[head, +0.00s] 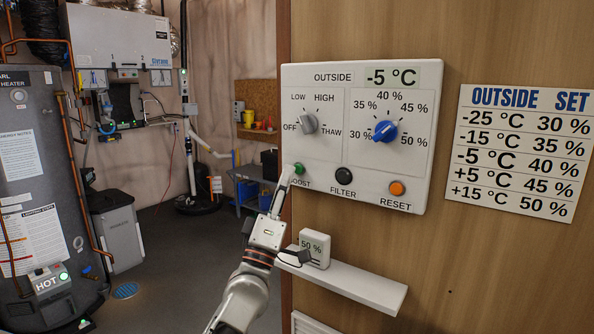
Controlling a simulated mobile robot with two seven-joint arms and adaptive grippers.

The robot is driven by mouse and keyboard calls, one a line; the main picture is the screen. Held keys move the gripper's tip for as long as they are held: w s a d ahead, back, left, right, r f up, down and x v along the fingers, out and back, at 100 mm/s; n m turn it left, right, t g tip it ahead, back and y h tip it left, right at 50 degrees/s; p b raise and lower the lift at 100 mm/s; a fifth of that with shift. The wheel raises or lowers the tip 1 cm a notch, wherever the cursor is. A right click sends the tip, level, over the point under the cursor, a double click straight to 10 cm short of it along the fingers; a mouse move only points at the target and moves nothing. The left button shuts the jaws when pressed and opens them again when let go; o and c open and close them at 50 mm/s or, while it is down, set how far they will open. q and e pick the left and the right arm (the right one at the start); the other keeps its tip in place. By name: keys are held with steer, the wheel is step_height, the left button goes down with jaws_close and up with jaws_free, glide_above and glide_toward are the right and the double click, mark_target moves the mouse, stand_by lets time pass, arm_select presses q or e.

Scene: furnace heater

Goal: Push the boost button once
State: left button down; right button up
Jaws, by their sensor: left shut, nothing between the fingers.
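The green boost button (299,168) is at the lower left of the white control panel (360,215), above a partly covered "BOOST" label. My left gripper (289,171) is shut and empty. Its fingertips are just left of the green button and cover part of the panel's lower left corner. I cannot tell whether they touch the button or the panel. My left arm reaches up from the bottom of the picture. My right gripper is not in view.
A black filter button (344,174) and an orange reset button (397,188) sit right of the boost button. Above are a grey knob (307,123) and a blue knob (385,131). Below, a white shelf (350,284) holds a small "50 %" box (315,246) close to my arm.

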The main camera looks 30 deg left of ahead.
arm_select(q)
steer(key=shift+w, duration=0.15)
stand_by(0.3)
steer(key=shift+w, duration=0.3)
steer(key=shift+w, duration=0.5)
stand_by(0.7)
stand_by(0.4)
steer(key=shift+s+p, duration=0.5)
steer(key=shift+s, duration=0.4)
steer(key=shift+s, duration=0.1)
steer(key=s+p, duration=0.1)
steer(key=s, duration=0.1)
steer(key=s+p, duration=0.1)
steer(key=s, duration=0.2)
steer(key=shift+a, duration=0.2)
